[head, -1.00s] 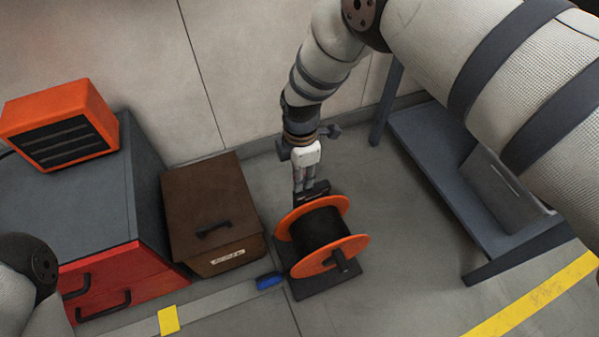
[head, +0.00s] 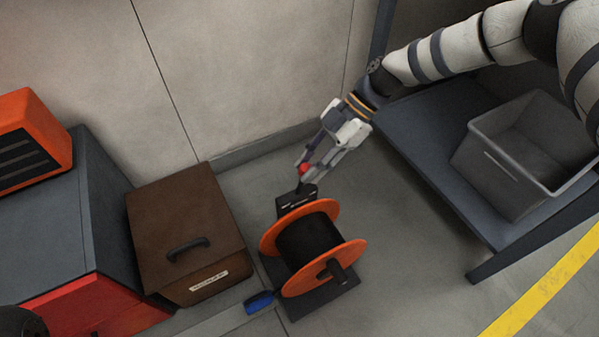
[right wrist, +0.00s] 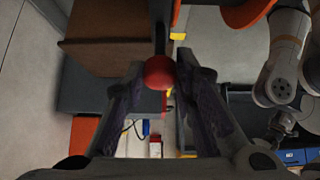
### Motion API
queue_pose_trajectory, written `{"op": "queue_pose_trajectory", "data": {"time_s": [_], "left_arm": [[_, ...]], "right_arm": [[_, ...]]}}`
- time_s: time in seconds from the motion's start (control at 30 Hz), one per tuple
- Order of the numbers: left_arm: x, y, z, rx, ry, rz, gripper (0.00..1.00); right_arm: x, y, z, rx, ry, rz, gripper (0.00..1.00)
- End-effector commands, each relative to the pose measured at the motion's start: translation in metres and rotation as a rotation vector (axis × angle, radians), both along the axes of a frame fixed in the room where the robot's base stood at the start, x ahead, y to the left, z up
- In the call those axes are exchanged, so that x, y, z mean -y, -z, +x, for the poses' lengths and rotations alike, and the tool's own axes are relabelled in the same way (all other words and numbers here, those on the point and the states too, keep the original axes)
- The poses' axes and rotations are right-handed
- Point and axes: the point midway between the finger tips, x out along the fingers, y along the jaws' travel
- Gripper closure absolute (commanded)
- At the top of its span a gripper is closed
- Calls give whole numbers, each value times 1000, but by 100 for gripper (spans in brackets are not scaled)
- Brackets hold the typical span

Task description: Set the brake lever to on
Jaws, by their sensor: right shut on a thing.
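The brake lever's red knob (head: 304,168) sits above a dark box (head: 297,199) at the back of the cable reel. In the right wrist view the red knob (right wrist: 159,72) is between my fingertips, with its dark stem (right wrist: 160,30) running to the top edge. My right gripper (head: 306,167) comes in from the upper right and is shut on this knob. The reel (head: 312,240) has orange flanges around a black drum. The on and off marks are too small to read. My left gripper is out of view.
A brown box (head: 185,235) with a black handle stands left of the reel. A blue-handled thing (head: 260,302) lies near the reel's base. A grey bin (head: 520,150) sits on a low blue-grey shelf (head: 430,150) at right. The floor between reel and shelf is clear.

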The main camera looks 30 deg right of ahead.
Motion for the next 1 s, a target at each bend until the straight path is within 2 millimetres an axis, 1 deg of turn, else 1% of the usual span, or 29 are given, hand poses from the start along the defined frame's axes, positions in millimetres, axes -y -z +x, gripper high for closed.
{"op": "queue_pose_trajectory", "data": {"time_s": [0.03,0.3,0.5,0.9,0.93,0.97,1.0], "left_arm": [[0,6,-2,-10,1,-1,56],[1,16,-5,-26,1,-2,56],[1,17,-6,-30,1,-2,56],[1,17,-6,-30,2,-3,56],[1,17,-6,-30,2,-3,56],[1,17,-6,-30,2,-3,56],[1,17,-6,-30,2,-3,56]], "right_arm": [[3,7,0,-4,5,25,100],[12,7,1,-1,1,35,100],[16,8,0,-1,3,31,100],[17,9,0,-1,4,28,100],[17,9,0,-2,3,28,70],[17,9,0,-3,4,29,64],[17,9,0,-3,4,29,55]]}}
